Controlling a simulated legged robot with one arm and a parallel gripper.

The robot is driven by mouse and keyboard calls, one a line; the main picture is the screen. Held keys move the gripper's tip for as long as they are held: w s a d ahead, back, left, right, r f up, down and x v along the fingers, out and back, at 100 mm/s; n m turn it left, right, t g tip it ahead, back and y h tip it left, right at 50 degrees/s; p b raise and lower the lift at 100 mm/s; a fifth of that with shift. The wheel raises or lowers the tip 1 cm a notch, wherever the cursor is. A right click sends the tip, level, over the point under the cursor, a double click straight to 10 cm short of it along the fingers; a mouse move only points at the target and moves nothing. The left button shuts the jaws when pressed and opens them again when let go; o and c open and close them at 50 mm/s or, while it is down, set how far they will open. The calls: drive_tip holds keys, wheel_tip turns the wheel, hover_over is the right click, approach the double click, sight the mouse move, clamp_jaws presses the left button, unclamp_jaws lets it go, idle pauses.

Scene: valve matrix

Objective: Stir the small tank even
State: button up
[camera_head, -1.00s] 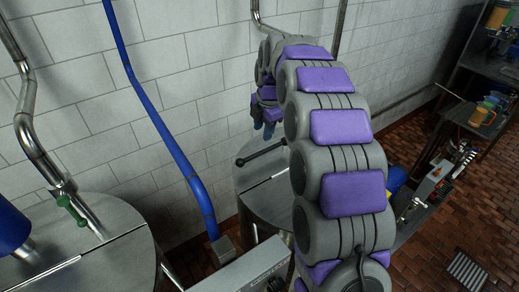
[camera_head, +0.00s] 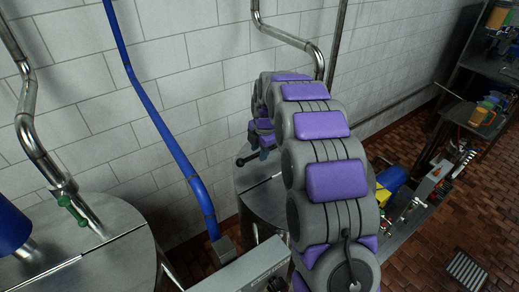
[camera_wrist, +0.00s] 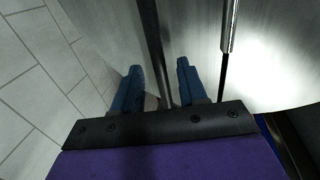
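The small tank (camera_head: 256,187) stands by the tiled wall, its metal top partly hidden behind my arm. A dark rod with a ball end (camera_head: 240,162) sticks out to the left above the tank top. In the wrist view a rod (camera_wrist: 152,35) runs between the two blue fingers of my gripper (camera_wrist: 160,82). The fingers are apart, with gaps visible on both sides of the rod; contact is not seen. In the head view my gripper (camera_head: 262,150) is small and partly hidden by my arm, beside the dark rod. What lies under the tank top is hidden.
A larger metal tank (camera_head: 90,250) with a green-handled fitting (camera_head: 72,208) stands at left. A blue pipe (camera_head: 160,120) runs down the wall between the tanks. A grey box (camera_head: 245,275) is in front. Benches with equipment (camera_head: 425,195) stand at right.

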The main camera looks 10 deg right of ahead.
clamp_jaws()
idle(0.4)
